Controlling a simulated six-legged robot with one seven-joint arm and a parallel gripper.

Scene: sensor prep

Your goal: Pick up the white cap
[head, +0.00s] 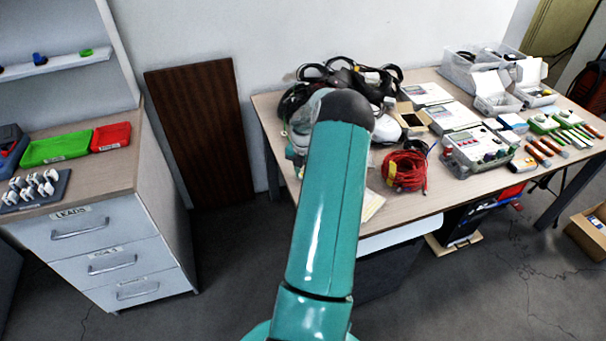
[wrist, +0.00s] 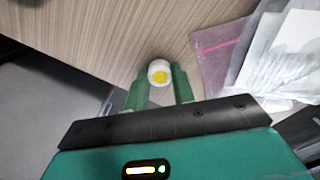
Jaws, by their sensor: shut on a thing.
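The white cap (wrist: 159,72) shows in the wrist view as a small round white piece with a yellow middle. It sits between the tips of the two green fingers of my gripper (wrist: 161,79), which is shut on it. Wood-grain table top (wrist: 90,35) lies behind the cap; I cannot tell whether the cap still touches it. In the head view my teal arm reaches toward the table's left part, and its dark rounded joint and upper link hide the gripper and the cap.
Clear bags with white contents (wrist: 275,45) lie right of the gripper. In the head view, a red cable coil (head: 405,170), a meter box (head: 478,147) and a dark cable heap crowd the table around my arm. A drawer cabinet (head: 105,245) stands left.

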